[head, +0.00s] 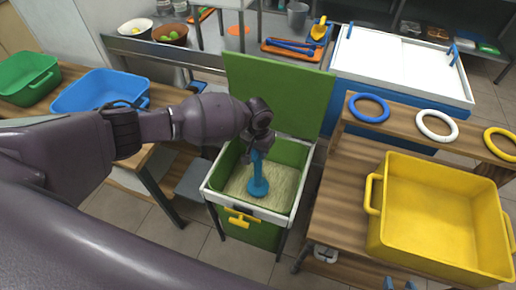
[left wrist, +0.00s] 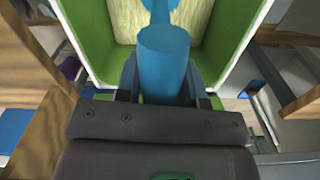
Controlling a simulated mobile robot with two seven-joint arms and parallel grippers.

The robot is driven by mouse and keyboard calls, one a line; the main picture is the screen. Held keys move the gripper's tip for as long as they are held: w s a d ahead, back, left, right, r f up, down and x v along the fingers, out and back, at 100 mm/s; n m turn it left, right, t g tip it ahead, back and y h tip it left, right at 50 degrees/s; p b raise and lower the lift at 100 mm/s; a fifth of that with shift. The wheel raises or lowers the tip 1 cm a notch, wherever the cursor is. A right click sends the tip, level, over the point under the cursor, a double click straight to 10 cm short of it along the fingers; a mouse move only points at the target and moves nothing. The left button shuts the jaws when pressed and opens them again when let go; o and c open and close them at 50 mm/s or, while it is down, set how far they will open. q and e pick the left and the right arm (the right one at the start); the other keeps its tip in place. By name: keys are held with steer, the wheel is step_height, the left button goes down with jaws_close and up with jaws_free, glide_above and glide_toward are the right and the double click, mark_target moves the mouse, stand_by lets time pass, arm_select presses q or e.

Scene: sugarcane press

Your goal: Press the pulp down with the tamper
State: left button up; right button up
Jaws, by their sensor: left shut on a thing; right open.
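My left gripper (head: 262,140) is shut on the blue tamper (head: 258,178) by its upright handle, above the green press box (head: 291,152). The handle (left wrist: 164,55) also shows in the left wrist view, between the two fingers. The tamper's round foot is inside the box, at the pale pulp (head: 281,188); I cannot tell how hard it presses. The pulp fills the box floor as a fairly level layer.
The box's green lid (head: 290,85) stands open behind it. A yellow bin (head: 440,215) stands on the wooden table at right, with blue, white and yellow rings behind it. Blue (head: 85,92) and green (head: 25,80) bins stand at left. A yellow handle (head: 240,217) is on the box front.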

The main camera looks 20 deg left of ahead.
arm_select(q)
steer(key=shift+f, duration=0.5)
steer(key=shift+f+b, duration=0.3)
steer(key=shift+f, duration=0.4)
stand_by(0.3)
